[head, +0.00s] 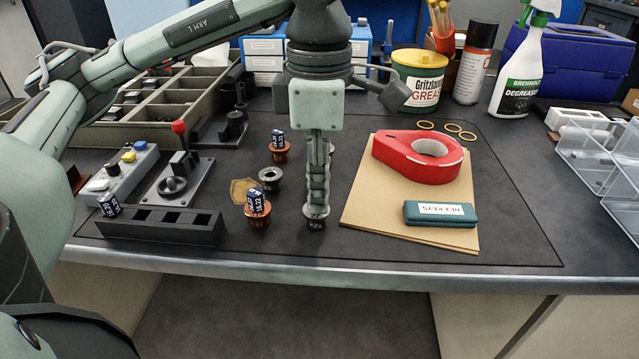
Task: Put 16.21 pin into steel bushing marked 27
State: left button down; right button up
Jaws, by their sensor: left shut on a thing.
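My left gripper (317,205) points straight down in the middle of the bench. It is shut on a pin that its fingers almost fully hide, so I cannot read its number. Right under the fingertips stands a small dark bushing (315,223) with a pale mark on its front, too small to read surely. The fingertips hide the bushing's top, so I cannot tell how deep the pin sits. My right gripper is not in view.
To the left, a pin marked 16.22 (258,202) stands in a copper bushing, with another labelled pin (278,137) in a copper bushing behind. An empty dark bushing (270,179) lies between them. A black slotted rack (160,226) holds a labelled pin (109,204). Right is a cardboard sheet (375,225) with a red tape dispenser (390,150).

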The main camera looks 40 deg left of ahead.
pick_arm(q)
jog(key=c, duration=1.3)
grip_release()
jog(key=shift+c, duration=0.2)
notch_tip(320, 180, up, 12)
